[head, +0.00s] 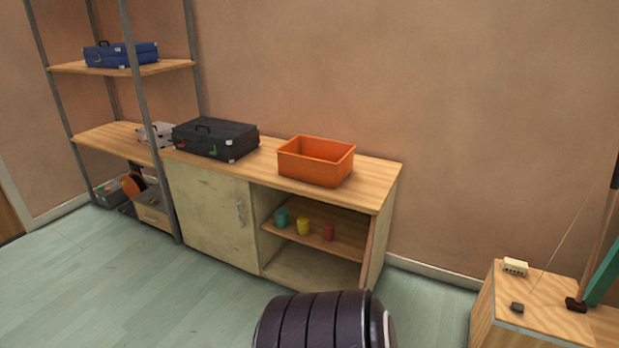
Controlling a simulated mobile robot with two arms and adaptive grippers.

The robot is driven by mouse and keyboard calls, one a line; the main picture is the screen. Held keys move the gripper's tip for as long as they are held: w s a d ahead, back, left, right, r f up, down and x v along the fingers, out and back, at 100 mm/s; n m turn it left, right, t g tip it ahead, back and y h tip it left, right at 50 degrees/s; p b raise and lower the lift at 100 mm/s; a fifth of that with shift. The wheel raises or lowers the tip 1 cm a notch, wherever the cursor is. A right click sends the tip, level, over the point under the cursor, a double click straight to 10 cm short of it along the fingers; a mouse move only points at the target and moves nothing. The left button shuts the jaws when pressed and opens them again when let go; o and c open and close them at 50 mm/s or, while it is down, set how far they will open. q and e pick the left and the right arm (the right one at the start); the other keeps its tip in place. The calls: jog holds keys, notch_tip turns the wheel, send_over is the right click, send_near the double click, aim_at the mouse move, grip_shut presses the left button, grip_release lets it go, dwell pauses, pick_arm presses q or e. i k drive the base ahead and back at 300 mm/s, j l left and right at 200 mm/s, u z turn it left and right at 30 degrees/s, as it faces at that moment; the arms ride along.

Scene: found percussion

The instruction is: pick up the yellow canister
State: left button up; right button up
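The yellow canister (303,226) stands upright on the inner shelf of the low wooden cabinet (390,208). It is between a teal canister (281,217) on its left and a red canister (329,231) on its right. The cabinet's right part is open at the front, so the canister shows clearly. Neither of my grippers is in the head view.
An orange bin (316,163) and a black case (214,138) sit on the cabinet top. The left cabinet door (213,218) is shut. A dark ribbed barrel-like object (318,322) stands at the bottom centre. A wooden box (530,305) is at right. Floor at left is clear.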

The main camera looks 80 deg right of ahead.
aim_at(303, 222)
jog(key=i+l+z, duration=0.25)
jog(key=i+z, duration=0.25)
jog(key=i+l+z, duration=0.1)
jog(key=i+z, duration=0.75)
jog(key=z, duration=0.15)
jog(key=i+j+z, duration=0.3)
jog(key=z, duration=0.2)
jog(key=i+j, duration=0.05)
jog(key=i, duration=0.05)
